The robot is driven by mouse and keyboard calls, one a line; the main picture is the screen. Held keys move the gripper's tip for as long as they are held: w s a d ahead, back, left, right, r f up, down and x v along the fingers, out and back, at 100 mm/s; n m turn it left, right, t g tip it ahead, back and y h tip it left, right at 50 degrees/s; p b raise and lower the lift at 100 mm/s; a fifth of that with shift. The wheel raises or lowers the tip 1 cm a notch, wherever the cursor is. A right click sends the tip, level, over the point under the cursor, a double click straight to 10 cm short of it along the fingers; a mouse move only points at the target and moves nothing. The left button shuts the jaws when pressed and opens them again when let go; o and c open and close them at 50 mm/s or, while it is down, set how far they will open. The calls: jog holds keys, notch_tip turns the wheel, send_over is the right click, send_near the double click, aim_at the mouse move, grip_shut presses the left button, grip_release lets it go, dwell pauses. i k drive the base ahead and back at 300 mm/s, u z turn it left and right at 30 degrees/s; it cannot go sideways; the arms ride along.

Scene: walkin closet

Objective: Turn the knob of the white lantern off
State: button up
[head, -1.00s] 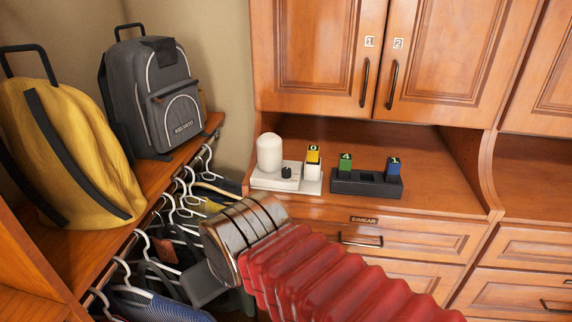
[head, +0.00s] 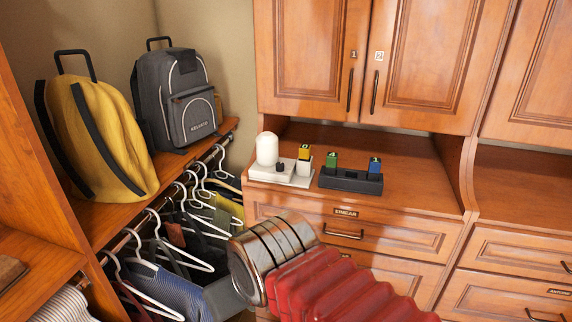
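The white lantern (head: 267,149) stands at the left end of the wooden counter. It has a rounded white shade on a flat white base. A small black knob (head: 280,166) sits on its base, to the right of the shade. The knob's setting is too small to tell. My arm, with a red ribbed sleeve and metal rings, reaches in from the lower right, in front of and below the counter. A dark grey part of its end shows at the lower left of the rings; the gripper's fingers cannot be made out.
A white holder with a yellow-topped block (head: 304,153) stands right beside the lantern. A black tray (head: 350,181) holds a green and a blue block. Clothes on hangers (head: 170,260) and a shelf with two backpacks (head: 185,105) are at left. The counter's right part is clear.

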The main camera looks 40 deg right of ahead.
aim_at(280, 166)
jog(key=u, duration=0.3)
jog(key=k, duration=0.9)
jog(key=z, duration=0.85)
jog(key=i, duration=1.05)
jog(key=u, duration=0.05)
